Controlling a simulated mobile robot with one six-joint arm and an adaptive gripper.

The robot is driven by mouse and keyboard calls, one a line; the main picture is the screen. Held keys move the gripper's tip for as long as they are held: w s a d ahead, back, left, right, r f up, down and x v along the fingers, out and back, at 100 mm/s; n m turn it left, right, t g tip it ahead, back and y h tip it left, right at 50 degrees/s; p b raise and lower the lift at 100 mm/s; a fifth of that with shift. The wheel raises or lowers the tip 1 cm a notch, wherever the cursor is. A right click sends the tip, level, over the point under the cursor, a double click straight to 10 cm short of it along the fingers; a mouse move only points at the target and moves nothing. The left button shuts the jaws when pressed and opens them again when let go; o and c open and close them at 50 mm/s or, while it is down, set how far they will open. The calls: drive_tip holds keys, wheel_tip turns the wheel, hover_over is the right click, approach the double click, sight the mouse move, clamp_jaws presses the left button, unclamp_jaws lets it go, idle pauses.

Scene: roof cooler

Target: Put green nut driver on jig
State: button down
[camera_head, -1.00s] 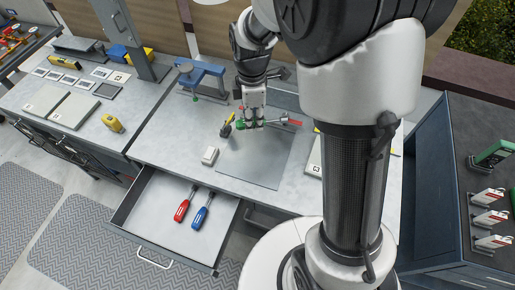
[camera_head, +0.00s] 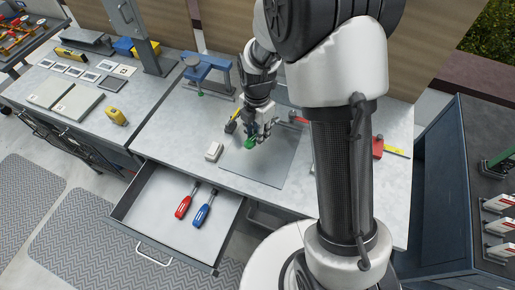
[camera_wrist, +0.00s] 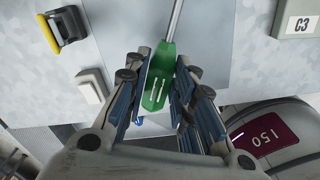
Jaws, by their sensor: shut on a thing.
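The green nut driver has a green handle (camera_wrist: 158,82) and a thin metal shaft (camera_wrist: 175,18). In the wrist view the handle lies between the fingers of my gripper (camera_wrist: 164,66), which is shut on it. The shaft points away, toward the top of the picture. In the head view my gripper (camera_head: 263,133) is above the grey mat (camera_head: 268,172), with the green handle (camera_head: 250,142) showing at its left. A blue stand (camera_head: 208,64) is at the back left of the bench; I cannot tell if it is the jig.
An open drawer (camera_head: 128,207) below the bench holds a red driver (camera_head: 183,207) and a blue driver (camera_head: 201,216). A white block (camera_head: 213,151) and a yellow-black tool (camera_head: 231,121) stand left of my gripper. A red-yellow tool (camera_head: 378,147) lies right of my arm.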

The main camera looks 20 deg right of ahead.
sight(257, 152)
wheel_tip(257, 152, down, 8)
drive_tip(key=shift+r+b, duration=0.2)
drive_tip(key=shift+b, duration=0.75)
drive_tip(key=shift+r, duration=0.1)
drive_tip(key=c, duration=1.8)
unclamp_jaws()
drive_tip(key=shift+f, duration=0.2)
drive_tip(key=o, duration=0.5)
drive_tip(key=shift+c, duration=0.2)
